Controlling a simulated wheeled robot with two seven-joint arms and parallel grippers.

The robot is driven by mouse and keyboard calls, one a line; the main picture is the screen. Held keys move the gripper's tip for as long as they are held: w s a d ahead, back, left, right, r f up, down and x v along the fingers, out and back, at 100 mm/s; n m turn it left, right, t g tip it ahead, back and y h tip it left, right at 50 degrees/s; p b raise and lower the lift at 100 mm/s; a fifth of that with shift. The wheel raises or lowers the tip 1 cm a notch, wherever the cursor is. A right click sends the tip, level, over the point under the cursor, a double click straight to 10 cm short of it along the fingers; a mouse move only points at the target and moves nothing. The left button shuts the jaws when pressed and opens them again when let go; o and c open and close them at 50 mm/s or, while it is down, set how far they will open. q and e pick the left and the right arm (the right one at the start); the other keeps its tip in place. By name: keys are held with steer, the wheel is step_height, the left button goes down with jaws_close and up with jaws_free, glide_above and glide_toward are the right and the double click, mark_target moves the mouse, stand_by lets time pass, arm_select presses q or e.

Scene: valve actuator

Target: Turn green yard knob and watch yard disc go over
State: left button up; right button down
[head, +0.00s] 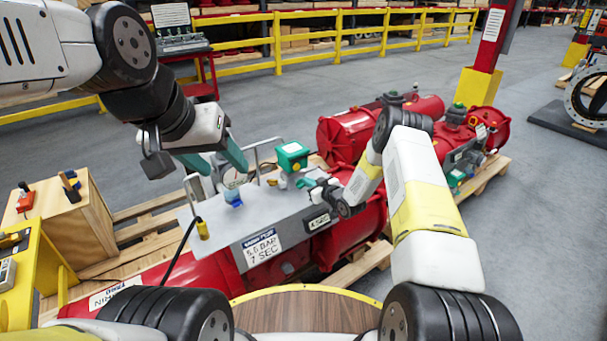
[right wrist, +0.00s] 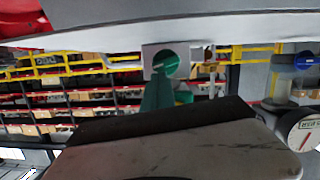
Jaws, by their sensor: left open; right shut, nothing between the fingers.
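In the right wrist view a round green knob (right wrist: 166,63) with a pale bar across it sits on a square grey plate. My right gripper (right wrist: 160,84) is shut and empty, its teal fingertips just in front of the knob and overlapping its lower edge; I cannot tell whether they touch. In the head view my right gripper (head: 310,184) is at the right part of the grey panel (head: 232,232), and the knob cannot be made out there. My left gripper (head: 228,170) is open and empty above the panel's left part. I cannot identify the yard disc for certain.
A round dial (right wrist: 306,132) shows in the right wrist view. Red cylinders (head: 347,133) lie behind. A wooden box (head: 62,222) stands at left.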

steer(key=shift+d+f+m, duration=0.15)
steer(key=shift+m, duration=0.15)
steer(key=shift+w, duration=0.1)
stand_by(0.6)
